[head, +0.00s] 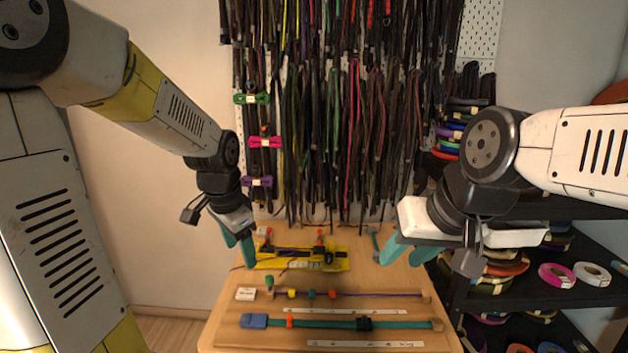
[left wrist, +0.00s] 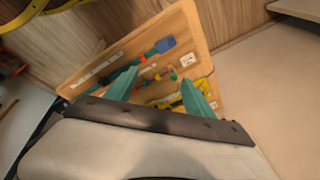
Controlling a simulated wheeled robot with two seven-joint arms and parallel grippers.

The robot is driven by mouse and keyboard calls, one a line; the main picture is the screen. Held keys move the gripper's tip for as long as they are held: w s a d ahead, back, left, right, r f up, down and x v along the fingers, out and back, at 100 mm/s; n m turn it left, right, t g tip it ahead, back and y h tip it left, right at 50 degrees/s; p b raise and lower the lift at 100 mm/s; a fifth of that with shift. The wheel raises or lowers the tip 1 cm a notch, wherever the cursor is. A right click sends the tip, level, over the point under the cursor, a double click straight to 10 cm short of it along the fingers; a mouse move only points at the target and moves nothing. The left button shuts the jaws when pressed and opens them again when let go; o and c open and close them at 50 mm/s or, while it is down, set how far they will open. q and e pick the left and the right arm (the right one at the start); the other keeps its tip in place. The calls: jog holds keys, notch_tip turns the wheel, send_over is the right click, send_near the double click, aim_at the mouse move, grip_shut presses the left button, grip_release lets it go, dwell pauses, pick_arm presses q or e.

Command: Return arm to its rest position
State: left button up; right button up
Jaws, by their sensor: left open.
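My left gripper (head: 238,245) hangs above the back left of the wooden table (head: 230,325), its teal fingers pointing down. In the left wrist view its two fingers (left wrist: 160,92) stand apart with nothing between them. My right gripper (head: 408,252) is above the back right of the table, its teal fingers apart and empty. A yellow braiding fixture (head: 335,262) lies at the back of the table between the two grippers. A purple cord (head: 370,294) with coloured beads and a wide teal cord (head: 400,324) with a blue end block (head: 253,321) lie across the table.
Many dark cords (head: 330,120) hang on a pegboard behind the table. A dark shelf (head: 520,297) with cord rolls stands at the right. White strips (head: 365,344) and a small white block (head: 245,294) lie on the table. The air above the table's middle is free.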

pick_arm(q)
jog(key=s+d+r+n+t+h, duration=0.1)
jog(key=s+r+n, duration=0.3)
jog(key=s, duration=0.3)
jog(key=s+d+r+n+t, duration=0.1)
jog(key=s+r+n, duration=0.3)
jog(key=s, duration=0.4)
jog(key=shift+r+t+h, duration=0.4)
jog(key=shift+t, duration=0.1)
